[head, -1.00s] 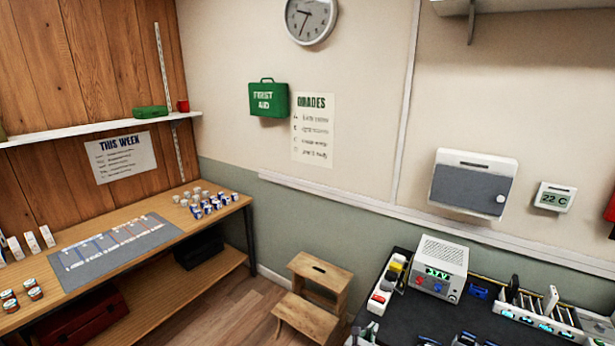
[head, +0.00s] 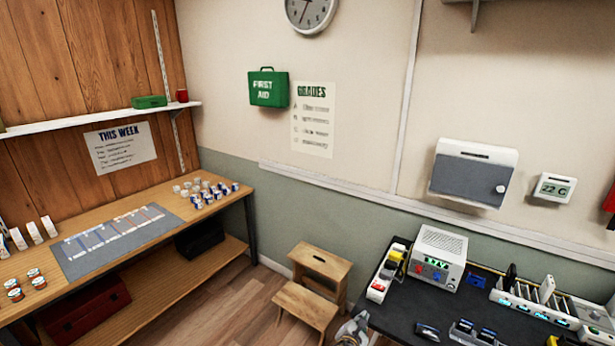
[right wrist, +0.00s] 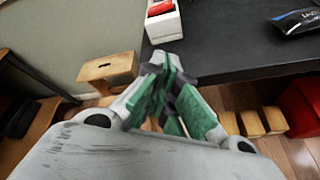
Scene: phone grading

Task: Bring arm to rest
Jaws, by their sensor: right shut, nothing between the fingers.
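My right gripper (head: 352,330) shows at the bottom edge of the head view, just left of the dark workbench (head: 395,318). In the right wrist view my right gripper (right wrist: 168,72) has its green-padded fingers drawn together with nothing between them. Its fingertips appear close to the bench's edge; I cannot tell the exact gap. My left gripper is in neither view.
A wooden step stool (head: 312,288) stands on the floor left of the gripper. The bench carries a power supply (head: 437,258), a narrow tray (head: 386,272), a slotted rack (head: 540,305) and several phones. A wooden side bench (head: 215,212) holds small jars and a grey mat (head: 115,240).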

